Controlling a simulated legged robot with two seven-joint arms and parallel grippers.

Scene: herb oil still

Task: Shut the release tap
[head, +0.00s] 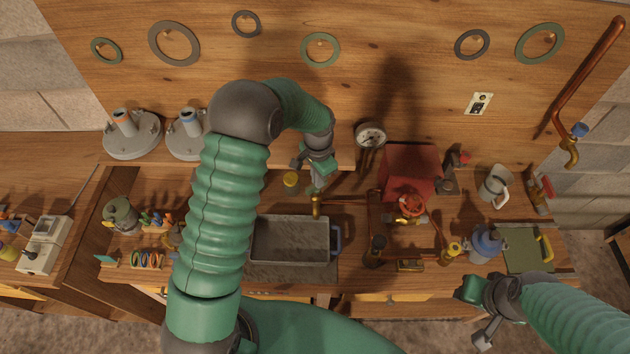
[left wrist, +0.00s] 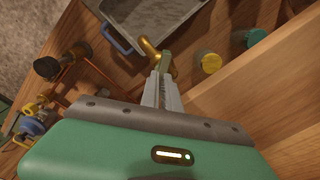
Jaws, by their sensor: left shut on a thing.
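The brass tap (head: 316,206) sits at the end of a copper pipe, just behind the grey metal trough. My left gripper (head: 316,186) reaches down over it from behind. In the left wrist view, the tap's brass body (left wrist: 148,48) shows just past my fingertips. The left gripper (left wrist: 162,72) is shut on a small greenish-brass piece at the tap, which looks like its handle; the fingers partly hide it. I cannot tell the handle's exact angle. My right gripper (head: 486,310) hangs at the lower right, away from the tap; its finger opening is unclear.
The grey trough (head: 290,218) with a blue handle (head: 337,240) stands in front of the tap. A yellow-capped jar (head: 291,180) is close left of my left gripper. The red box (head: 410,165), gauge (head: 370,135) and copper pipework (head: 376,215) stand to the right.

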